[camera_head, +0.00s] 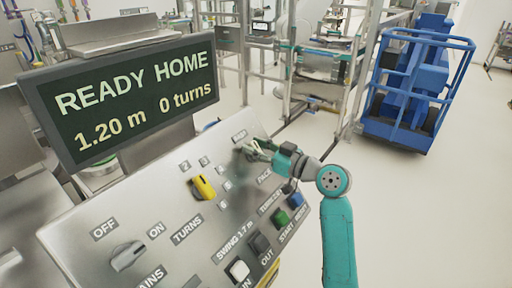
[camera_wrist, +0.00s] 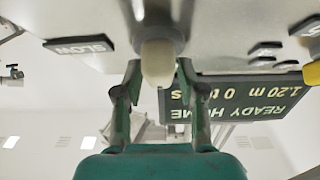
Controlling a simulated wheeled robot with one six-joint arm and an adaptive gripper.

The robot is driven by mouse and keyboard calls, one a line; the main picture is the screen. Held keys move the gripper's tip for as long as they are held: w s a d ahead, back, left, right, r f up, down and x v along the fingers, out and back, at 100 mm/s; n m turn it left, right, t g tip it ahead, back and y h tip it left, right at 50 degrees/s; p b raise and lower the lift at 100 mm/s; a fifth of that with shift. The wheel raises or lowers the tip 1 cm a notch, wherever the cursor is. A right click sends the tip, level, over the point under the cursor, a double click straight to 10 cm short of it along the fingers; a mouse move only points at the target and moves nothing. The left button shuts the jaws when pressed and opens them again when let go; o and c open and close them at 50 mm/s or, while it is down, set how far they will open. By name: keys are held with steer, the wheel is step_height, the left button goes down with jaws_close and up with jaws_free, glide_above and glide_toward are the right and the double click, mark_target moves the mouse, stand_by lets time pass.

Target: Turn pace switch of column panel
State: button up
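The silver column panel (camera_head: 150,205) slopes across the head view. The pace switch (camera_wrist: 158,62), a pale knob on a round base, points down between my fingertips in the wrist view. In the head view it is mostly hidden by my gripper (camera_head: 257,152) at the panel's upper right. In the wrist view my gripper (camera_wrist: 158,80) is open, with one finger on each side of the knob. A narrow gap seems to show on both sides; contact is unclear. An upside-down SLOW label (camera_wrist: 80,46) is left of the knob.
The display (camera_head: 130,95) reads READY HOME, 1.20 m, 0 turns. A yellow turns knob (camera_head: 203,187), a grey off/on switch (camera_head: 128,256), a green button (camera_head: 280,217) and a blue button (camera_head: 295,200) are on the panel. A blue caged machine (camera_head: 415,85) stands behind; the floor right is clear.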

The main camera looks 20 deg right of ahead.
jaws_close()
steer(key=shift+m+h, duration=0.4)
steer(key=shift+m, duration=0.2)
steer(key=m+t+h, duration=0.1)
steer(key=m, duration=0.1)
steer(key=shift+d+m+h, duration=0.1)
steer(key=shift+m+h, duration=0.3)
steer(key=m+h, duration=0.1)
steer(key=m, duration=0.1)
steer(key=m+h, duration=0.1)
steer(key=m, duration=0.1)
steer(key=m+h, duration=0.2)
steer(key=shift+w+d+t, duration=0.2)
steer(key=shift+d+t, duration=0.1)
steer(key=shift+t, duration=0.1)
steer(key=m+h, duration=0.1)
steer(key=m, duration=0.1)
steer(key=m+g+h, duration=0.1)
steer(key=m, duration=0.1)
steer(key=m+h, duration=0.2)
steer(key=shift+d+f+m+g, duration=0.25)
steer(key=shift+d+m+g, duration=0.05)
steer(key=m+g, duration=0.1)
steer(key=m+g+h, duration=0.1)
steer(key=m, duration=0.1)
steer(key=m+h, duration=0.1)
steer(key=m, duration=0.1)
steer(key=shift+s+d+f+g, duration=0.15)
steer(key=shift+d+f+g, duration=0.15)
steer(key=shift+g, duration=0.1)
